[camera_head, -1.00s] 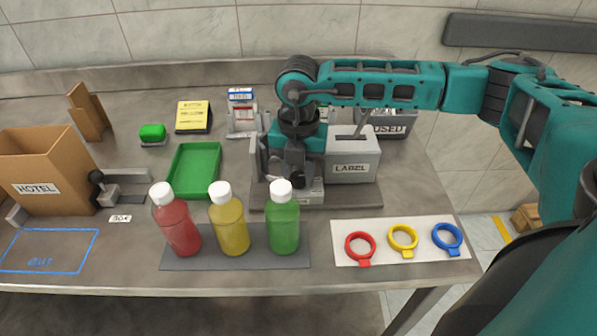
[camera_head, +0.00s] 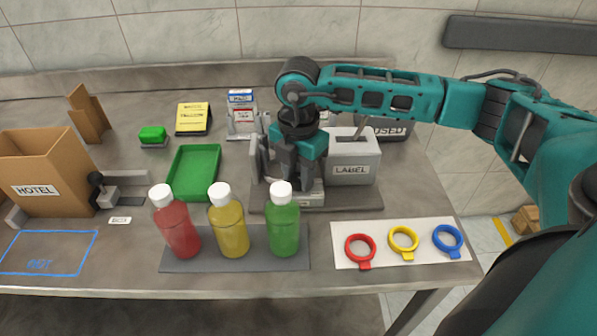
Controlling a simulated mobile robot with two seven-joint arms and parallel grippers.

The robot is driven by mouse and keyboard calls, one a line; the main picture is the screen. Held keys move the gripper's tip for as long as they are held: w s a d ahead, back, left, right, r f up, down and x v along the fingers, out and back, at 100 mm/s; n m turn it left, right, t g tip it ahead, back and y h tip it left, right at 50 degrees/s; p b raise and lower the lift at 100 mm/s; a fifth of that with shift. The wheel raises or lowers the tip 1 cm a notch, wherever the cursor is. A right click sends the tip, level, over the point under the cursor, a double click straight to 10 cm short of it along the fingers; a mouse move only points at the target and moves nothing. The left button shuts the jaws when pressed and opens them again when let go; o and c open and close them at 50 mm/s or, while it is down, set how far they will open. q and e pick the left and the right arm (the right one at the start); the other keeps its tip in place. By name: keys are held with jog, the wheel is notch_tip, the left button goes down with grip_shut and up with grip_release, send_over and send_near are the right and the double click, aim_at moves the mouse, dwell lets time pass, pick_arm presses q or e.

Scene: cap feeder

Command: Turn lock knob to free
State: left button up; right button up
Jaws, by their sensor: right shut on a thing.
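The cap feeder is a grey device on a dark base plate (camera_head: 350,201), with a grey box marked LABEL (camera_head: 350,170) on its right. My right arm reaches in from the right, and its gripper (camera_head: 294,182) points down at the front left of the feeder, behind the green bottle. The right gripper is shut on the lock knob, which its dark fingers hide. The knob's turn position cannot be read. My left gripper is not in view.
A red bottle (camera_head: 178,228), a yellow bottle (camera_head: 229,225) and a green bottle (camera_head: 283,225) with white caps stand on a dark mat in front. Coloured rings lie on a white sheet (camera_head: 400,256) at right. A green tray (camera_head: 194,172) and a HOTEL box (camera_head: 45,185) are at left.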

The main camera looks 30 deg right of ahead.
aim_at(298, 177)
jog(key=o, duration=1)
jog(key=shift+o, duration=0.2)
notch_tip(298, 177, up, 13)
